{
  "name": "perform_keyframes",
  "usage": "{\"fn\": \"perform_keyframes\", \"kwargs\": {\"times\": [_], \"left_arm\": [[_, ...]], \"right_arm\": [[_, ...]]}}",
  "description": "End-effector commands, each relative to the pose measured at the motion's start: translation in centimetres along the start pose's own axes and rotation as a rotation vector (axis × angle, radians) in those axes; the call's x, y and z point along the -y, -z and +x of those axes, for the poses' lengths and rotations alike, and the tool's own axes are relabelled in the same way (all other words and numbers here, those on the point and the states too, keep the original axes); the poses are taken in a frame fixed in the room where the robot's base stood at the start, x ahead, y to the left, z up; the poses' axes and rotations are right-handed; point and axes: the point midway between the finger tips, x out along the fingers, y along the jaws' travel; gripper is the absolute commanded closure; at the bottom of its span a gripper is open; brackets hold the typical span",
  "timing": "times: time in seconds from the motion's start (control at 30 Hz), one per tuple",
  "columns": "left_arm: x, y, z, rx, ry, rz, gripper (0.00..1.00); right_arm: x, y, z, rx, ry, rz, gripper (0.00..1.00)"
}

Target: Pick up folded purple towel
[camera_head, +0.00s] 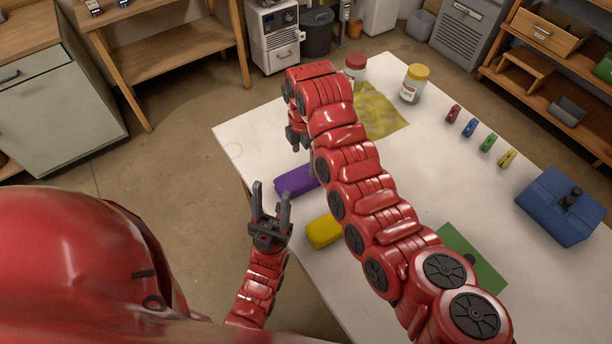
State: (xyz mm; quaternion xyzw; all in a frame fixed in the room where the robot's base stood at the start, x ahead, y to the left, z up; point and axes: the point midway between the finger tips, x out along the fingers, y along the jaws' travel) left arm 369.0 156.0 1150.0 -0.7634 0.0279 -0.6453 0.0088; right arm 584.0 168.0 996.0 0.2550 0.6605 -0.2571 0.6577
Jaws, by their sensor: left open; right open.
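The folded purple towel (295,181) lies on the white table near its left edge, partly hidden behind my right arm. My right gripper (298,140) is above the table just beyond the towel, seen from the side and apart from it. My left gripper (270,205) is open and empty, pointing up the picture, at the table's left edge just below and left of the towel. No contact between it and the towel can be made out.
A folded yellow towel (322,231) lies near the purple one. A yellow cloth (380,112), two jars (414,84), several coloured clips (470,127), a blue box (560,205) and a green sheet (470,255) are on the white table (440,185). Its far left corner is clear.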

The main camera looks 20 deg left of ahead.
Motion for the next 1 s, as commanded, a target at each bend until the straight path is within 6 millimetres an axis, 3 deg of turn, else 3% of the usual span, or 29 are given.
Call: {"fn": "perform_keyframes", "kwargs": {"times": [0.13,0.7,1.0], "left_arm": [[0.0,-0.1,-0.8,0.000,0.000,0.000,0.50],[0.1,0.4,2.5,0.000,0.000,0.000,0.50],[0.1,0.5,2.8,0.000,0.000,0.000,0.50]], "right_arm": [[-0.1,0.0,2.1,0.004,-0.004,-0.002,0.00],[-0.4,-0.6,7.0,0.002,0.000,-0.002,0.00],[-0.5,-0.6,9.2,0.002,-0.003,-0.001,0.00]]}}
